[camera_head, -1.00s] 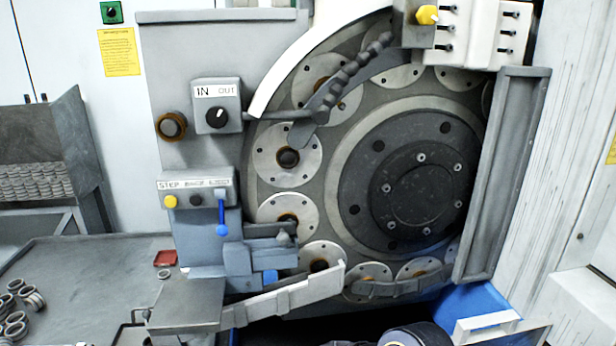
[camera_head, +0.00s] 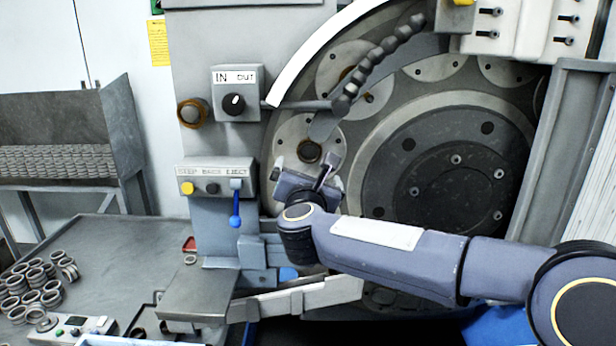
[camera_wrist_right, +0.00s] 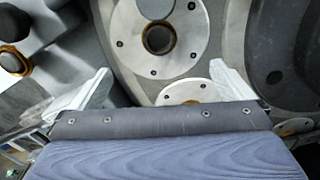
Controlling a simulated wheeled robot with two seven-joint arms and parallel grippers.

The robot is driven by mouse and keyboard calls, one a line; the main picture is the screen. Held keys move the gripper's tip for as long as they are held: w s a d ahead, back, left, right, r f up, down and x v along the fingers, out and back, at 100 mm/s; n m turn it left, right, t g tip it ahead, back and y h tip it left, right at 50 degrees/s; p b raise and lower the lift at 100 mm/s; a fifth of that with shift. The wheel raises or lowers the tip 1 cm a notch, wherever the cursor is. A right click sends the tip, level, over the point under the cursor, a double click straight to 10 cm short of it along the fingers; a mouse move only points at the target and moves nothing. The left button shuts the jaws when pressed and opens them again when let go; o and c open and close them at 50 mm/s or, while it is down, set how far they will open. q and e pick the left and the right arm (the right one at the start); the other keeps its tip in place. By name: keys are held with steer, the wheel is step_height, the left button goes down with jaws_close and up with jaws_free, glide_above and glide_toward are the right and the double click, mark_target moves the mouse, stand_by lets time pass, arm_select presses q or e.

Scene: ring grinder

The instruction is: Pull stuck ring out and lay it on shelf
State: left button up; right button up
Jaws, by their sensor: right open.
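My right gripper (camera_head: 305,168) is in front of the grinder's wheel, just below a round pale disc (camera_head: 309,131) with a brown-rimmed ring (camera_head: 309,151) in its hole. In the right wrist view its fingers (camera_wrist_right: 160,86) are wide apart and empty. There the upper disc's brown ring (camera_wrist_right: 158,38) shows clearly beyond the fingers. A lower disc (camera_wrist_right: 195,92) shows between the fingertips, its ring mostly hidden by the gripper body. I cannot tell which ring is stuck. A flat grey shelf-like ledge (camera_head: 200,293) juts out below the control box. My left gripper is not in view.
A segmented hose (camera_head: 375,65) hangs above the discs. The control box (camera_head: 213,178) with a blue lever (camera_head: 235,208) stands left of the gripper. A pale chute (camera_head: 300,297) lies below. Loose rings (camera_head: 35,283) sit on the left table, near a rack (camera_head: 60,160) of rings.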

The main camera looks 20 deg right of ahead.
steer(key=shift+p+x, duration=1.85)
steer(key=shift+x, duration=1.95)
steer(key=shift+b, duration=1)
steer(key=shift+x, duration=2.05)
stand_by(1.2)
